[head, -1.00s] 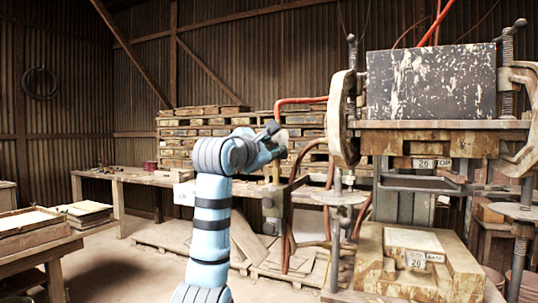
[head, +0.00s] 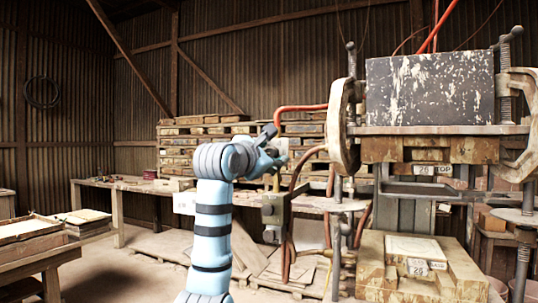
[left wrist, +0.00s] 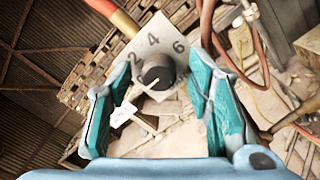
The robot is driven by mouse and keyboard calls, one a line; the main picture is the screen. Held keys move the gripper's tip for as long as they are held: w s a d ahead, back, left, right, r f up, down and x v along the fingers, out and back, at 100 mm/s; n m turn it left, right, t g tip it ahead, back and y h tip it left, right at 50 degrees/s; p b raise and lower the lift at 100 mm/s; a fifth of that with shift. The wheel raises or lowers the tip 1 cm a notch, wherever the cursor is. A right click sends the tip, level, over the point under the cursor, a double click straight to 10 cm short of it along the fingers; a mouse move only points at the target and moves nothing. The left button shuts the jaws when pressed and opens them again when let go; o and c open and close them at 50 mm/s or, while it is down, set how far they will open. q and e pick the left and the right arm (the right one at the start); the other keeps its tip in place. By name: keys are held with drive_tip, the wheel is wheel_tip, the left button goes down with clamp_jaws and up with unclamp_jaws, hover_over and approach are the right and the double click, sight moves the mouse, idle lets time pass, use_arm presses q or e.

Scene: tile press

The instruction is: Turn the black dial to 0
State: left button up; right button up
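The black dial (left wrist: 158,73) sits on a pale grey plate (left wrist: 181,52) in the left wrist view. The plate shows the figures 2, 4 and 6; no 0 is visible. A pale line on the dial points down and slightly left in that view. My left gripper (left wrist: 163,104) is open, with one teal finger on each side of the dial and plate. I see no finger touching the dial. In the head view my left gripper (head: 274,153) is at the post below the orange hose; the dial cannot be made out there. My right gripper is not in view.
An orange hose (head: 300,107) bends down close to my left gripper. A grey metal box (head: 275,210) is below it. The tile press (head: 440,129) stands at the right. Stacked wooden slats (head: 200,140) and a long bench (head: 120,183) are behind.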

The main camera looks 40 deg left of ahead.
use_arm(q)
drive_tip(key=v, duration=1.2)
